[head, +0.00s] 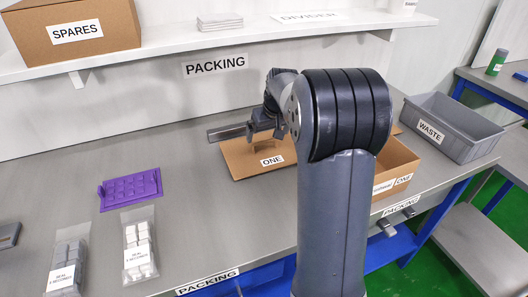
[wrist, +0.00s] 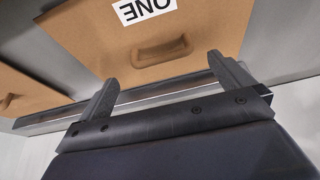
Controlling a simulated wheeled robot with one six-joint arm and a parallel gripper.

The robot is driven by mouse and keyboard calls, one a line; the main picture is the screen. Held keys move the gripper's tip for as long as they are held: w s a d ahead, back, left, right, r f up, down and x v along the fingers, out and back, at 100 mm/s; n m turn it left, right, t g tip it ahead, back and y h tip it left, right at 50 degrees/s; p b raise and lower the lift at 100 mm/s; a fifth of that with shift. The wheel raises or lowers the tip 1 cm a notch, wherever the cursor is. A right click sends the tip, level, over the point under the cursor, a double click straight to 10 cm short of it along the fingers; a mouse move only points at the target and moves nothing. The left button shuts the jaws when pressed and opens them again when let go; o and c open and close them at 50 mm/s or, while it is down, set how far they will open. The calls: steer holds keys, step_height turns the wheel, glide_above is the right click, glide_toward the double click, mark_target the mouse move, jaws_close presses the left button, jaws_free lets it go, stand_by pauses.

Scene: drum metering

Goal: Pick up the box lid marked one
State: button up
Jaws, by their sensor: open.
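The box lid marked ONE (head: 255,158) is a flat brown cardboard piece lying on the packing bench, left of my arm. In the wrist view the lid (wrist: 90,40) carries an upside-down ONE label and a raised cardboard handle (wrist: 161,50). My gripper (wrist: 162,75) is open and empty, its two fingers apart on either side of the handle's near side. In the head view my gripper (head: 262,132) is over the lid; whether it touches the lid cannot be told. My arm hides part of the lid's right side.
An open cardboard box marked ONE (head: 402,165) stands right of my arm, partly hidden by it. A grey WASTE bin (head: 455,125) is at the bench's right end. A purple tray (head: 130,188) and bagged parts (head: 139,245) lie left. Another cardboard piece (wrist: 25,92) shows at the wrist view's left.

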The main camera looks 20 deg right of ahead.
mark_target(266, 142)
steer(key=x, duration=0.5)
steer(key=shift+s+a+f, duration=0.1)
steer(key=shift+s+a, duration=0.05)
steer(key=shift+s, duration=0.05)
steer(key=shift+c, duration=0.3)
steer(key=c, duration=0.8)
